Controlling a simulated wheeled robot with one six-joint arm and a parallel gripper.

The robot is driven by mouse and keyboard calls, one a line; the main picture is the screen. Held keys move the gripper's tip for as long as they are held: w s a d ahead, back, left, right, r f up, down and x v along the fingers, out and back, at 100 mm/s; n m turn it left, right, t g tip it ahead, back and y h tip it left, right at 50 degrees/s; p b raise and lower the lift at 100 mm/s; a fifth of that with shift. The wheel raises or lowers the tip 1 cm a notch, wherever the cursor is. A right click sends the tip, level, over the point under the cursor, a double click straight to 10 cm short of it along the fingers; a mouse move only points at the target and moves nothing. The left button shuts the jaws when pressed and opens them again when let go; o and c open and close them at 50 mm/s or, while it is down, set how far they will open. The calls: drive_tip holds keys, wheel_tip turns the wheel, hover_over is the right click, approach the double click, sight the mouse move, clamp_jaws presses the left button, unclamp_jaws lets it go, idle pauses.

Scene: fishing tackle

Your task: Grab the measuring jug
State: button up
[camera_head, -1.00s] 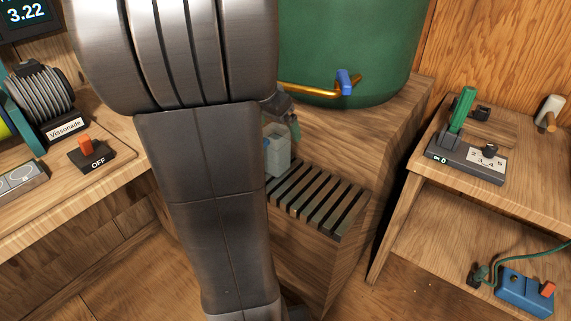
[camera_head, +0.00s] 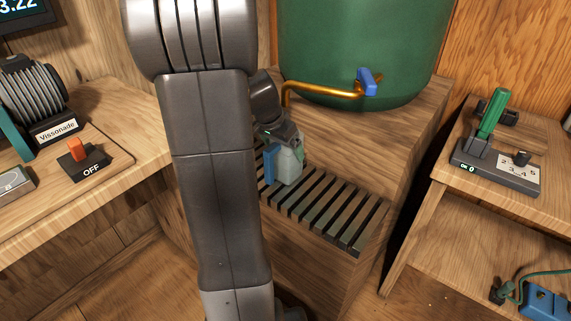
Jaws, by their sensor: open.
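The measuring jug (camera_head: 289,163) is a pale, translucent container with a blue part at its left. It stands upright on the dark slatted rack in front of the green tank. My gripper (camera_head: 284,139) is at the top of the jug, partly hidden behind my own arm. It is open; I cannot tell whether its fingers touch the jug or are around it. My arm covers the area left of the jug.
The slatted rack (camera_head: 325,212) is bare to the right of the jug. A green tank (camera_head: 362,45) with a brass pipe and blue tap (camera_head: 368,82) stands behind. A switch box (camera_head: 82,160) is on the left bench, and a green-lever control (camera_head: 493,165) on the right shelf.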

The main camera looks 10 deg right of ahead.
drive_tip(key=shift+f, duration=0.2)
drive_tip(key=c, duration=2)
drive_tip(key=shift+w+d, duration=0.1)
clamp_jaws()
drive_tip(key=shift+r, duration=0.2)
